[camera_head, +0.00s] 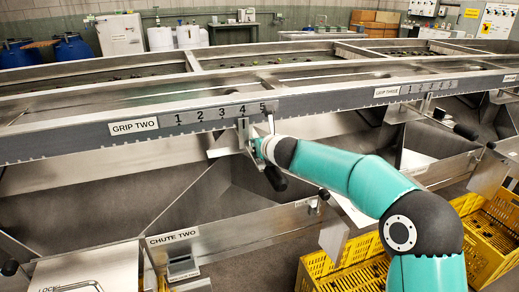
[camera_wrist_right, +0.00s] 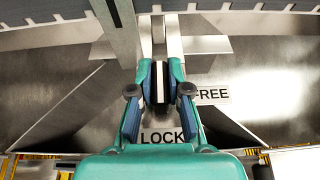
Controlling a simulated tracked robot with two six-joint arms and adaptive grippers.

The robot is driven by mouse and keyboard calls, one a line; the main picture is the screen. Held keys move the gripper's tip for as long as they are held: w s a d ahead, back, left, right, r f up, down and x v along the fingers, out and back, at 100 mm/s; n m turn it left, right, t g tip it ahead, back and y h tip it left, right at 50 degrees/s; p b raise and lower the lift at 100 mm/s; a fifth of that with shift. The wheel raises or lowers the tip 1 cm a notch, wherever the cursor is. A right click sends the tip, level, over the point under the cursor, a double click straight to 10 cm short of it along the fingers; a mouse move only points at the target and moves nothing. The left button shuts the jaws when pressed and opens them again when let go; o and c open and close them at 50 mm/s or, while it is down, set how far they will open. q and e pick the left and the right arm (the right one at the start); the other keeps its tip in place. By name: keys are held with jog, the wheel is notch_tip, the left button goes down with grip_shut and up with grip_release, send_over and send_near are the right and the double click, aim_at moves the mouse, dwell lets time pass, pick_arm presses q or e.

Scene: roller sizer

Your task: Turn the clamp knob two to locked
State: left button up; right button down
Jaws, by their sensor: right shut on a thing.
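Clamp knob two (camera_wrist_right: 160,84) is black with a white stripe. In the right wrist view it sits between the fingers of my right gripper (camera_wrist_right: 160,92), which is shut on it. The stripe runs up and down the picture, in line with the LOCK label (camera_wrist_right: 162,137) below; the FREE label (camera_wrist_right: 212,95) is to the right. In the head view my right gripper (camera_head: 258,148) is at the bracket (camera_head: 243,132) under the GRIP TWO scale, near the 5. The knob is hidden there by my gripper and arm. My left gripper is in neither view.
The GRIP TWO rail (camera_head: 134,126) runs across just above my gripper. A black handle (camera_head: 276,179) hangs close under my wrist. The CHUTE TWO panel (camera_head: 172,237) is below, with yellow crates (camera_head: 345,268) at the lower right.

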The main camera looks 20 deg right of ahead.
jog(key=c, duration=1.1)
grip_release()
jog(key=v, duration=1.1)
jog(key=shift+s+r, duration=0.15)
jog(key=shift+s, duration=0.3)
